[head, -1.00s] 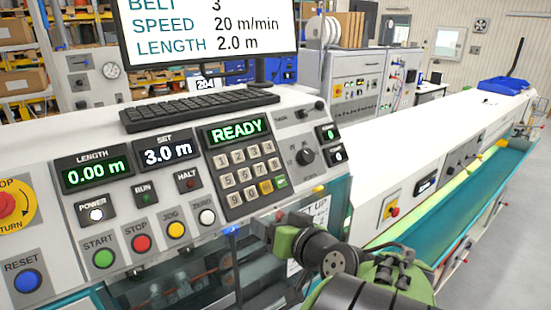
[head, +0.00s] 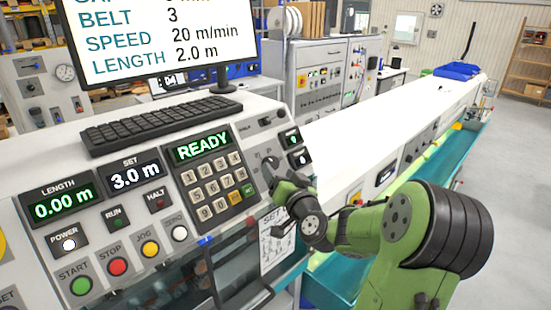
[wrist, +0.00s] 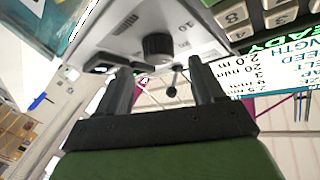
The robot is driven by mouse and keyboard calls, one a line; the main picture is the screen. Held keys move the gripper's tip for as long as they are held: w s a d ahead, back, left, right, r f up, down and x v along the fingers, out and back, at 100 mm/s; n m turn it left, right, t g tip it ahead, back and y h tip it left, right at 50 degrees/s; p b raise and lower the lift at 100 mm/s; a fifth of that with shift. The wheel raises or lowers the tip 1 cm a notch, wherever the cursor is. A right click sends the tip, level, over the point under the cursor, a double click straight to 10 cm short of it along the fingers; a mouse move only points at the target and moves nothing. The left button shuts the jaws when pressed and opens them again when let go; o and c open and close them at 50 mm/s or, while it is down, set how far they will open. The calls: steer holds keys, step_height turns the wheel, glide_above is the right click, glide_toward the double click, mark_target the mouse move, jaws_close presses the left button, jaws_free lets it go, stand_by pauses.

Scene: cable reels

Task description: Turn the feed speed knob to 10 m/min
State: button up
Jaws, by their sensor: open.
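The black feed speed knob (wrist: 158,47) sits on a light panel plate with printed numbers. In the wrist view it appears between and just beyond my gripper's two fingertips, with space on either side. My gripper (wrist: 159,74) is open and empty, facing the panel. In the head view my gripper (head: 273,176) is close to the knob's plate, right of the keypad, and largely hides the knob. The knob's pointer setting cannot be read. The monitor (head: 160,38) reads speed 20 m/min, belt 3, length 2.0 m.
The keypad (head: 217,185) with a READY display is just left of my gripper. Two small dark switches (head: 299,158) are close on its right. A small lever knob (wrist: 172,92) also shows near the fingers. A keyboard (head: 160,125) lies above the panel.

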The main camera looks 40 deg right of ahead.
mark_target(274, 166)
steer(key=p+x, duration=0.1)
steer(key=x, duration=0.3)
steer(key=shift+s, duration=0.1)
steer(key=c, duration=1.1)
steer(key=shift+o, duration=0.2)
steer(key=shift+f+b, duration=0.1)
steer(key=shift+b, duration=0.35)
steer(key=shift+d+f+n+b, duration=0.1)
steer(key=shift+n+b, duration=0.2)
steer(key=shift+b, duration=0.1)
